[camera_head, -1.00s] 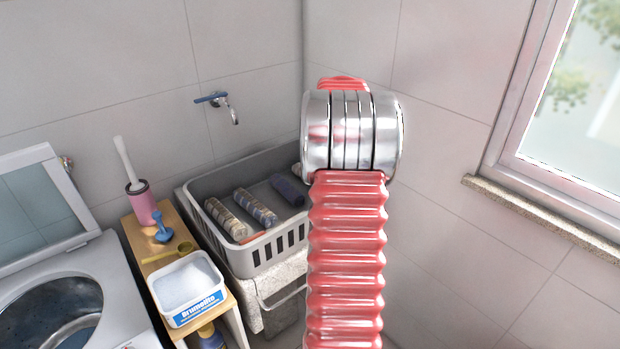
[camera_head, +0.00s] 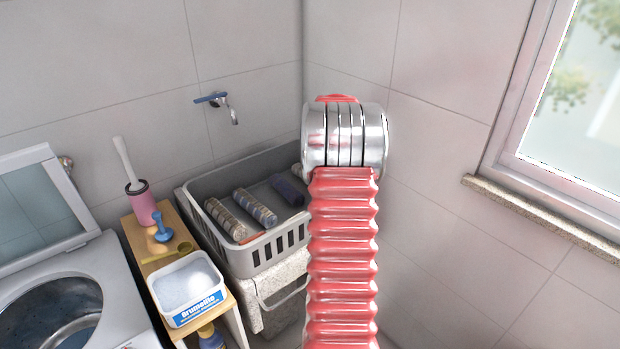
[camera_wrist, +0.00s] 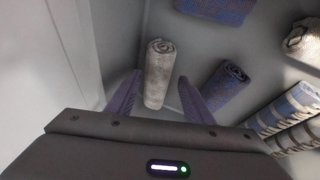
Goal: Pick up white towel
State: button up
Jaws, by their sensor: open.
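A rolled whitish-beige towel (camera_wrist: 158,72) stands out in the wrist view, lying in the grey basket. Its near end lies between the two fingers of my gripper (camera_wrist: 158,98). The fingers are apart, one on each side of the roll, and I cannot tell whether they touch it. In the head view my gripper is hidden behind my own arm. A pale roll (camera_head: 297,170) shows partly at the basket's right end there; I cannot tell if it is the same towel.
The grey basket (camera_head: 262,262) also holds a dark blue roll (camera_wrist: 227,88), striped rolls (camera_wrist: 290,108) and another pale roll (camera_wrist: 303,40). The basket's wall (camera_wrist: 72,45) is close on the left in the wrist view. A shelf with a white tub (camera_head: 188,290) stands beside the basket.

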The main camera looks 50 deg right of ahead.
jog(key=shift+x, duration=1.75)
jog(key=shift+s+f, duration=0.1)
jog(key=shift+s, duration=0.05)
jog(key=shift+c, duration=0.4)
jog(key=c, duration=0.6)
